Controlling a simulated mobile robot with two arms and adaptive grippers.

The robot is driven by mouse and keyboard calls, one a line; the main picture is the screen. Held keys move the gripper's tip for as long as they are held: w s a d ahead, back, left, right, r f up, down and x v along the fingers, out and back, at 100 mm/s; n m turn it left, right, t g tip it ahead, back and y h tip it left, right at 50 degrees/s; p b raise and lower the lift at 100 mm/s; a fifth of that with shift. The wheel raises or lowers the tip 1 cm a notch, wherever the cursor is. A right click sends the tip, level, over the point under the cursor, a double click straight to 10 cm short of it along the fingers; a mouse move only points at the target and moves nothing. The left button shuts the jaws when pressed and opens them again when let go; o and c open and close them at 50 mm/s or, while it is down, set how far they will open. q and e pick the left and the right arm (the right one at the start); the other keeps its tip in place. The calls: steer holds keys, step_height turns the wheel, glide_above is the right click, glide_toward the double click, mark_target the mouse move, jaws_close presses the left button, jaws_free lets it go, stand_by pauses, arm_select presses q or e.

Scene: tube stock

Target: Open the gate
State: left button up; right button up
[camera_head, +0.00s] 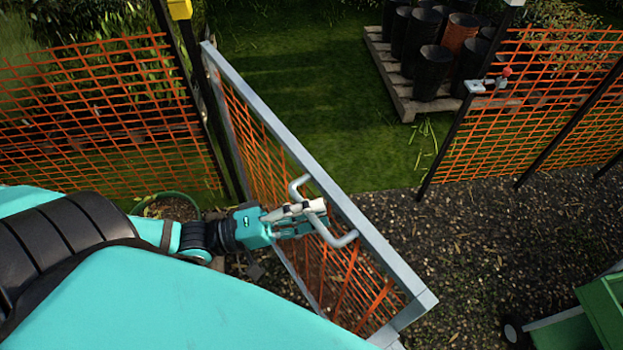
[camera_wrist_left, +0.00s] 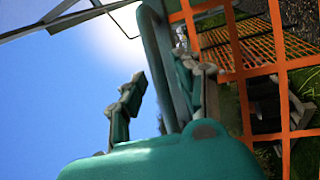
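The gate (camera_head: 274,132) has a grey metal frame with orange mesh. In the head view it stands swung out from the fence line at an angle, with the gap to the right post clear. A grey bent handle (camera_head: 345,240) sticks out from its frame. My left gripper (camera_head: 312,212) is at the handle. In the left wrist view the handle bar (camera_wrist_left: 159,50) runs between the two fingers of my left gripper (camera_wrist_left: 160,95). The fingers stand apart, with sky showing between the left finger and the bar; the right finger is close to the bar. My right gripper is out of view.
Orange mesh fence (camera_head: 90,110) stands at left, and more fence (camera_head: 540,110) at right with a dark post (camera_head: 450,140) and latch (camera_head: 476,86). A pallet (camera_head: 410,108) with several dark pots is beyond. A green cart (camera_head: 600,310) is at lower right. Gravel (camera_head: 460,235) is clear between.

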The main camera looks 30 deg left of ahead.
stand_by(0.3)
arm_select(q)
steer(key=shift+f, duration=0.1)
steer(key=v, duration=1.2)
